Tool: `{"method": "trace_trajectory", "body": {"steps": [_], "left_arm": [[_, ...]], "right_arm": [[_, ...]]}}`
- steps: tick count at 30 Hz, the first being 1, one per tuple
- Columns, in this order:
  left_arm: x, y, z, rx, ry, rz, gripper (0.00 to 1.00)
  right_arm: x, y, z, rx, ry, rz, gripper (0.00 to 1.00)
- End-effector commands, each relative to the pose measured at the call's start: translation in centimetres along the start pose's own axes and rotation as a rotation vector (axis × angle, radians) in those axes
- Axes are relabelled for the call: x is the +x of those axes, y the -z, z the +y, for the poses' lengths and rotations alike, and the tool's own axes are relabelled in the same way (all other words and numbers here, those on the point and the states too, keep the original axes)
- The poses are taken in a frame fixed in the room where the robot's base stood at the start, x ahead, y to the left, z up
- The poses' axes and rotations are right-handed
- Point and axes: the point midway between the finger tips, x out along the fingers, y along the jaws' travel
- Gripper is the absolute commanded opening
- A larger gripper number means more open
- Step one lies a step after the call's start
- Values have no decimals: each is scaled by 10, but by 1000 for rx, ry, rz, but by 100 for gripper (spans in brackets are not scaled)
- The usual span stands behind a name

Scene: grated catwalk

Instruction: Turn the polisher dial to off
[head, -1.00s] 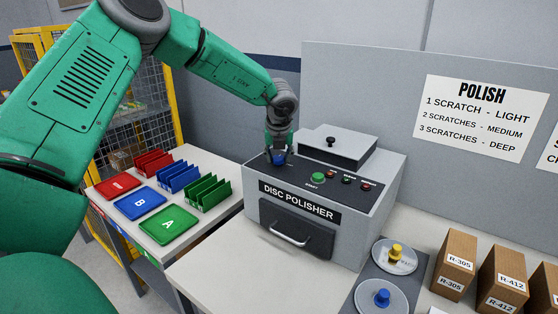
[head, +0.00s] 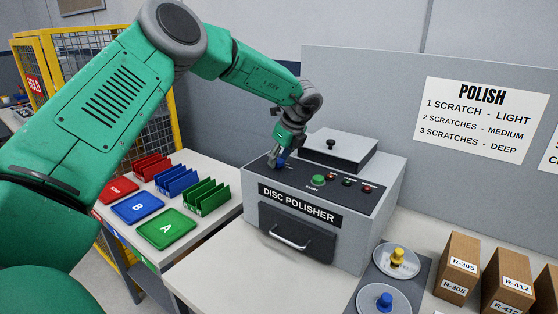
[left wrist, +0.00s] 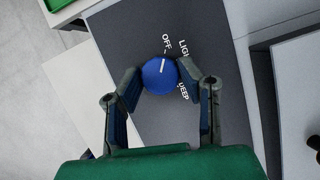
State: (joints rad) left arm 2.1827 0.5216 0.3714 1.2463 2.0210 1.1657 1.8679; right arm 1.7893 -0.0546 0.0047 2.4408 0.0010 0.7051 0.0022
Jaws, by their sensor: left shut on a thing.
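The disc polisher (head: 345,230) is a grey box with a dark sloped control panel on top. Its blue dial (head: 281,162) sits at the panel's left end, partly hidden by my left gripper (head: 277,161). In the left wrist view the round dial (left wrist: 158,78) lies between the two fingertips of my left gripper (left wrist: 160,83), which is shut on it. The dial's white pointer line aims at the OFF label (left wrist: 167,42) and its tick. The LIGHT label is partly covered by a finger, and DEEP shows beside the right finger. My right gripper is not in view.
A green START button (head: 318,180) and small lamps are right of the dial. A lidded box (head: 338,148) stands behind the panel. Coloured trays and racks (head: 137,207) are on the left table. Discs with yellow and blue knobs (head: 397,260) and cartons (head: 457,265) are at right.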

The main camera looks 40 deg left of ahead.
Motion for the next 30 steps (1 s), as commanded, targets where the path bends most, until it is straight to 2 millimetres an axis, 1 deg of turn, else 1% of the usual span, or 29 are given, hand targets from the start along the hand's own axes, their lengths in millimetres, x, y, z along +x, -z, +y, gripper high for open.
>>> {"method": "trace_trajectory", "body": {"steps": [1,7,19,20,21,30], "left_arm": [[4,5,2,-7,-14,7,3],[3,5,2,-35,-24,8,3],[3,6,1,-37,-24,8,3],[3,6,1,-37,-24,8,42],[3,5,1,-37,-23,7,52],[0,2,1,-40,-17,4,52]], "right_arm": [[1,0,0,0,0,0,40],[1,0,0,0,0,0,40],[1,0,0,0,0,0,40],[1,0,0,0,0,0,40],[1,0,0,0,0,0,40],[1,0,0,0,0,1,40]]}}
